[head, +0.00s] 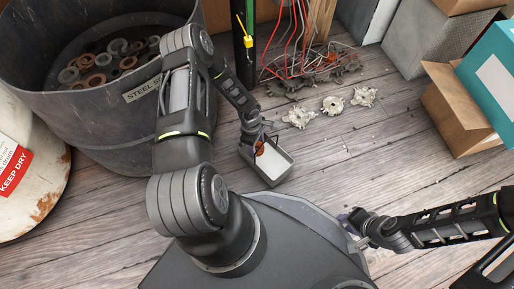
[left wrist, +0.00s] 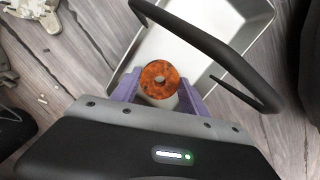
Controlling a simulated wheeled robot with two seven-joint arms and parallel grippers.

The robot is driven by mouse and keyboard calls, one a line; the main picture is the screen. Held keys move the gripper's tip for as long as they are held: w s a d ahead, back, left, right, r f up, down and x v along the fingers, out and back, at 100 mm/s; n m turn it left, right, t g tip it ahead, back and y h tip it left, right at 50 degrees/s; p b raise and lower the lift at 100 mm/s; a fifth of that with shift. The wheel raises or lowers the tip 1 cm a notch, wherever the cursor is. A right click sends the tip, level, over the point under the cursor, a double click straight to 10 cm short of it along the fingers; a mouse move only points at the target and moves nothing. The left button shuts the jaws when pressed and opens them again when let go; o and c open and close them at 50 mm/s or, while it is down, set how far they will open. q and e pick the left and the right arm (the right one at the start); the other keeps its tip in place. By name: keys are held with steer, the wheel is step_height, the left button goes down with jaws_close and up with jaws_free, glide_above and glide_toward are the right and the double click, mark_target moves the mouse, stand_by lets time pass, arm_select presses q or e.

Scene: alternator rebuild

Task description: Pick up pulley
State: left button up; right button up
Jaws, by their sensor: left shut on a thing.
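The pulley (left wrist: 160,78) is a rusty orange-brown disc with a hole in its middle. In the left wrist view it sits between the purple fingers of my left gripper (left wrist: 159,92), which is shut on it. In the head view a small reddish part of the pulley (head: 260,148) shows at my left gripper (head: 262,143), over a grey metal tray (head: 267,177). I cannot tell whether the pulley touches the tray. My right gripper (head: 352,227) is low at the right, away from the pulley; its fingers are too small to read.
A grey bin (head: 110,120) with several rusty rings stands at the left, beside a white rusty drum (head: 28,180). Several metal parts (head: 332,105) and loose wires (head: 300,60) lie beyond the tray. Boxes (head: 460,105) stand at the right. Wooden floor is clear at the centre right.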

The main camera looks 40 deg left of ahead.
arm_select(q)
steer(key=shift+r, duration=0.1)
step_height(320, 180, up, 10)
steer(key=p, duration=0.4)
stand_by(0.6)
step_height(320, 180, up, 27)
steer(key=m, duration=0.9)
glide_above(257, 147)
steer(key=w+d, duration=0.6)
steer(key=w, duration=0.3)
steer(key=s+d+r+m, duration=0.1)
steer(key=d+r+m, duration=0.1)
steer(key=r, duration=0.4)
steer(key=s+d+r+m+g, duration=0.1)
steer(key=s+d+r+m, duration=0.1)
steer(key=r, duration=0.4)
steer(key=shift+d+r+m+y, duration=0.25)
steer(key=shift+d+m+y, duration=0.15)
steer(key=shift+d+m, duration=0.5)
steer(key=shift+s+d+p, duration=0.1)
steer(key=shift+d+p, duration=0.05)
steer(key=shift+p, duration=0.15)
